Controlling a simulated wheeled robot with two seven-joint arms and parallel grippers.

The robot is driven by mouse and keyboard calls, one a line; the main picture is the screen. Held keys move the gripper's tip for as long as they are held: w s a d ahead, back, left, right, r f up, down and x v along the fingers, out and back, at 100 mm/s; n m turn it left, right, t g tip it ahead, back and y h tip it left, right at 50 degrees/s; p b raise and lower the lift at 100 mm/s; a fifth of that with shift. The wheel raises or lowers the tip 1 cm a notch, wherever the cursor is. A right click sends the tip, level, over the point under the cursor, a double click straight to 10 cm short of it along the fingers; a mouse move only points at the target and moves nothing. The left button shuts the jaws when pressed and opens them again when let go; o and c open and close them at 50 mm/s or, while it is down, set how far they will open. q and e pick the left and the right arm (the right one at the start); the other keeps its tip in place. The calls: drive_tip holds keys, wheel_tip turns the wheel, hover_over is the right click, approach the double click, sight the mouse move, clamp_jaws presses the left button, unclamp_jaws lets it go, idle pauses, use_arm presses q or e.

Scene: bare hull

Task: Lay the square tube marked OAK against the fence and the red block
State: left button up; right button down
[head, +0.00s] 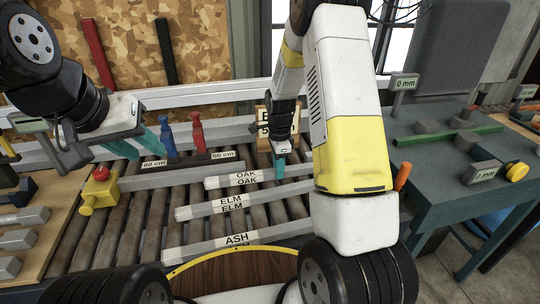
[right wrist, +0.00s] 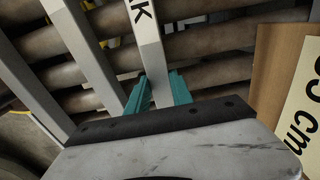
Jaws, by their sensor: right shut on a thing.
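The square tube marked OAK (head: 226,181) lies across the rollers, pale grey with a printed label. My right gripper (head: 281,166) is shut on it, right of the label. The right wrist view shows the tube (right wrist: 148,55) between the teal fingers (right wrist: 158,92). The red block (head: 197,133) stands upright behind the tube, beside a blue one (head: 168,138). The grey rail behind the rollers (head: 228,133), probably the fence, is partly hidden by the blocks and my right arm. My left gripper (head: 143,146) is open and empty, above the rollers at left.
Tubes marked ELM (head: 205,211) and ASH (head: 205,247) lie nearer on the rollers. A yellow box with a red button (head: 100,188) stands at left. A centimetre sign (right wrist: 300,115) is close to my right gripper. A blue-grey bench (head: 420,165) is at right.

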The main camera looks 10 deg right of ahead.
drive_tip(key=shift+w, duration=0.95)
idle(0.5)
drive_tip(key=shift+w+d, duration=0.1)
drive_tip(key=shift+d, duration=0.9)
drive_tip(key=c, duration=1.1)
unclamp_jaws()
drive_tip(key=shift+o, duration=0.2)
wheel_tip(320, 180, up, 8)
